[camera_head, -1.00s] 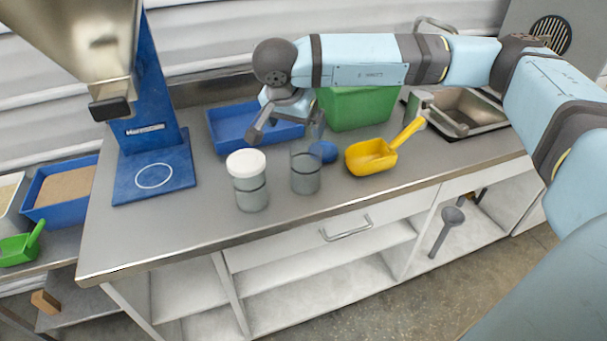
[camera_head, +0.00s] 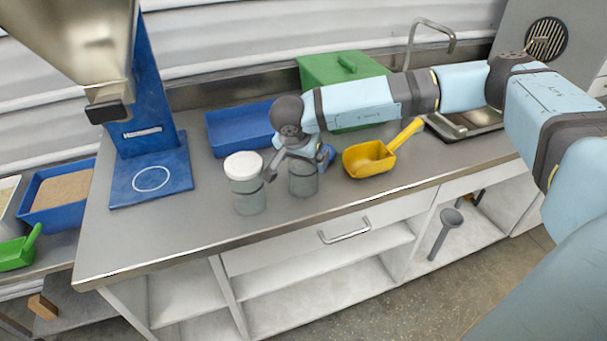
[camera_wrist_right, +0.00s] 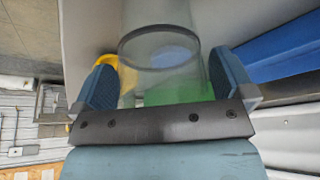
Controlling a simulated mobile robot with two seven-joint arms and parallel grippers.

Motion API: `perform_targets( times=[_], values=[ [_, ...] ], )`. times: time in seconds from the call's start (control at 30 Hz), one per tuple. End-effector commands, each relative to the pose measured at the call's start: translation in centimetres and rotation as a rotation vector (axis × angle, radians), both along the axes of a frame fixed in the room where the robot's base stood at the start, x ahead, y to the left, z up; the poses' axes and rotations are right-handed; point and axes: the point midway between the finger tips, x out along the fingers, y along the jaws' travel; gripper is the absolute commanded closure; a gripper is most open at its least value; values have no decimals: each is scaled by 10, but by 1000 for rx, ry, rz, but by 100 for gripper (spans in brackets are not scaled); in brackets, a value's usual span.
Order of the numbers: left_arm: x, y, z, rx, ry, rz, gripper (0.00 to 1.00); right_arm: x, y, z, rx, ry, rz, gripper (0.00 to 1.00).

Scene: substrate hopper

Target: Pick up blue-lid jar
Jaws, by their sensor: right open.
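A clear glass jar (camera_head: 303,183) stands upright on the counter right of a white-lidded jar (camera_head: 246,186). The glass jar also shows in the wrist view (camera_wrist_right: 160,65), its round rim between my fingers. A blue round lid-like piece (camera_head: 326,154) shows just behind the glass jar; in the wrist view a blue disc (camera_wrist_right: 163,54) shows through the glass. I cannot tell whether it touches the jar. My right gripper (camera_head: 297,163) is open, with one finger either side of the glass jar's upper part; contact is unclear. My left gripper is out of view.
A yellow scoop (camera_head: 368,158) lies close to the right of the glass jar. A blue tray (camera_head: 236,130) and green box (camera_head: 320,72) stand behind. The blue hopper stand (camera_head: 150,175) is at left. The counter's front strip is clear.

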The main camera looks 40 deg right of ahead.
Motion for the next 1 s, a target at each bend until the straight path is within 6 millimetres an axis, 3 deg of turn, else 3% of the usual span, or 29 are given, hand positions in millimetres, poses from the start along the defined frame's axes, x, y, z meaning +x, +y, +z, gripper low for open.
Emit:
perform_targets(
  times=[0.13, 0.17, 0.4, 0.77, 1.0],
  values=[
    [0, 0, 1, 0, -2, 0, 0, 0, 0, 0, 0, 0, 0, 0],
    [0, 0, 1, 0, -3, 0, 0, 0, 0, 0, 0, 0, 0, 5],
    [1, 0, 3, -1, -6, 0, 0, 0, 0, 0, 0, 0, 0, 58],
    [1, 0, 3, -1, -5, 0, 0, 0, 0, 7, 1, -1, -1, 58],
    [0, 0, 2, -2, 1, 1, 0, 1, 0, 42, 1, -4, 0, 58]
  ],
)
